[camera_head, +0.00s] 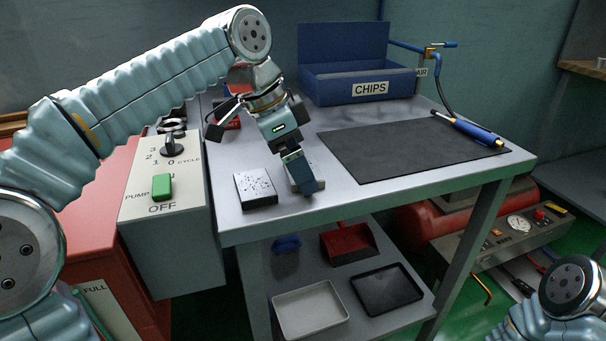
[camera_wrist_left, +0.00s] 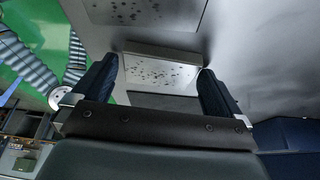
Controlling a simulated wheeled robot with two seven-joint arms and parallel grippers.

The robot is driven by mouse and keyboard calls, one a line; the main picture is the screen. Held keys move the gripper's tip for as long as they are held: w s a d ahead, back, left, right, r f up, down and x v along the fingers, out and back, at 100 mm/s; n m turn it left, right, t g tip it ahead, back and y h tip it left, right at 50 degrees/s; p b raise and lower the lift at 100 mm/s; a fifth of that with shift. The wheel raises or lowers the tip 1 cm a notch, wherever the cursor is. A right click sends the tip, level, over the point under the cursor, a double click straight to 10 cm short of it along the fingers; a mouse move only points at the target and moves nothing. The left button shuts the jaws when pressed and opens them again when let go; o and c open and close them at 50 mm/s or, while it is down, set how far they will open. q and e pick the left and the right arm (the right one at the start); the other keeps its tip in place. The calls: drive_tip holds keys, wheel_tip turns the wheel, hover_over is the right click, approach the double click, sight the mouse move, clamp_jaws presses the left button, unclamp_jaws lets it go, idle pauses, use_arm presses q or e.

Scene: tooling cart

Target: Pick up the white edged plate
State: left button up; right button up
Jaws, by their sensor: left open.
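The white edged plate (camera_wrist_left: 160,72) is a flat speckled block with a pale front edge, seen between my left fingers in the left wrist view. I cannot tell if the fingers touch the plate. My right gripper is out of view; only part of that arm shows at bottom right.
A similar speckled plate with a dark side (camera_head: 256,186) lies just left on the metal bench (camera_head: 330,203). A black mat (camera_head: 410,148) lies right, a blue CHIPS bin (camera_head: 345,80) behind. The pump control box (camera_head: 165,235) borders the bench at left. Trays (camera_head: 310,310) sit below.

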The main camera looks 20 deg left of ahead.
use_arm(q)
drive_tip(key=shift+c, duration=0.3)
drive_tip(key=shift+r, duration=0.1)
drive_tip(key=c, duration=1.3)
